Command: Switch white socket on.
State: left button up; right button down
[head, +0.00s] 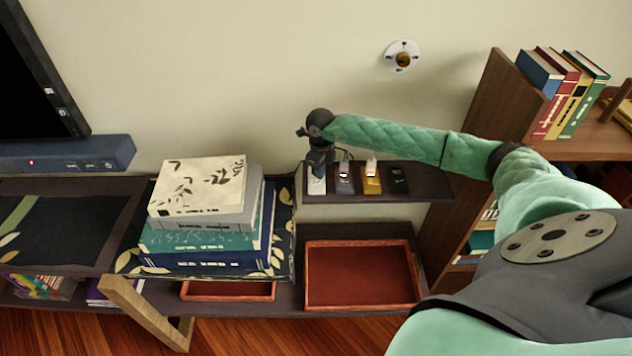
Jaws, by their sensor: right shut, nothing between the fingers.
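The white socket (316,187) is at the left end of a row of sockets on the small dark shelf in the middle of the head view. My right arm reaches in from the right, and its dark gripper (318,168) points down just over the white socket. The gripper is shut with nothing held. It covers the back part of the socket, so its switch is hidden, and I cannot tell whether the fingertips touch it. My left gripper is not in view.
A grey socket (344,182), a yellow socket (371,184) and a black socket (397,181) stand to the right. A stack of books (205,225) rises close on the left. A red tray (360,275) lies below, and a wooden bookcase (500,110) stands right.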

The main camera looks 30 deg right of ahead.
aim_at(320, 181)
jog(key=shift+f+b, duration=0.75)
jog(key=shift+f, duration=0.25)
dwell(0.7)
jog(key=shift+r, duration=0.1)
jog(key=shift+r+p, duration=1)
jog(key=shift+r, duration=2.45)
jog(key=shift+s+f, duration=0.1)
